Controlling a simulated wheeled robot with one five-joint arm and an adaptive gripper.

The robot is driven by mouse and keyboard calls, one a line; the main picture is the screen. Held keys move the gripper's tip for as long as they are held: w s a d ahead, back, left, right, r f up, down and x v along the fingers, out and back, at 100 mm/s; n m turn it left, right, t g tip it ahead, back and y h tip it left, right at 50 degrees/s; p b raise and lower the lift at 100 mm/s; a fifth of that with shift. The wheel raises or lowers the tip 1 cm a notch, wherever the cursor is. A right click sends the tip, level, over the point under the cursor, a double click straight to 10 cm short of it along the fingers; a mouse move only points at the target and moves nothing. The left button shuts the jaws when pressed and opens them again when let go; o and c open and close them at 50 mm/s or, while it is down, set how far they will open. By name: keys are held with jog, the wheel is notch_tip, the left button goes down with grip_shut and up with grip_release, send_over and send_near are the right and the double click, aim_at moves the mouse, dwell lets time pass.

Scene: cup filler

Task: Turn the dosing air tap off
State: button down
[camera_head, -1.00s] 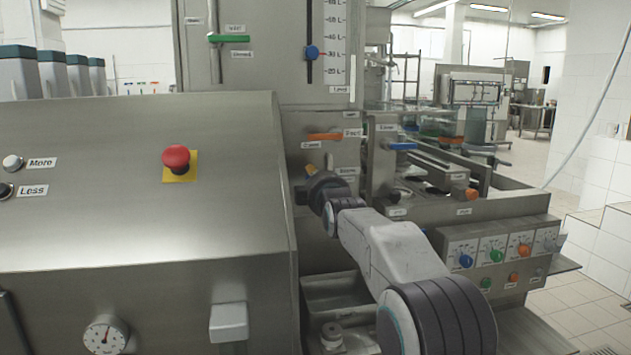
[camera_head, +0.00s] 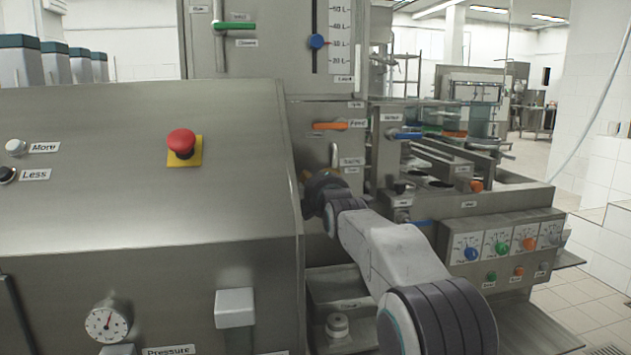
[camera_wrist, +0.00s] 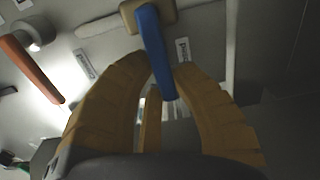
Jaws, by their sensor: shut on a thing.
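A blue lever (camera_wrist: 153,45) on a tan hub stands between my finger tips in the wrist view, pointing down the picture. It is hidden behind my wrist in the head view. A small label (camera_wrist: 183,50) is just right of it, too blurred to read surely. My gripper (camera_wrist: 158,76) is shut on the blue lever, with one tan finger on each side.
An orange lever (camera_head: 330,126) is above my gripper; an orange lever also shows left in the wrist view (camera_wrist: 32,68). A sloped control panel (camera_head: 90,210) with a red button (camera_head: 181,143) stands close on the left. A blue lever (camera_head: 405,135) and a knob box are right.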

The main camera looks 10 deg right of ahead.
jog(key=shift+f, duration=0.1)
jog(key=c, duration=1)
grip_release()
jog(key=shift+c, duration=0.2)
jog(key=s, duration=1.2)
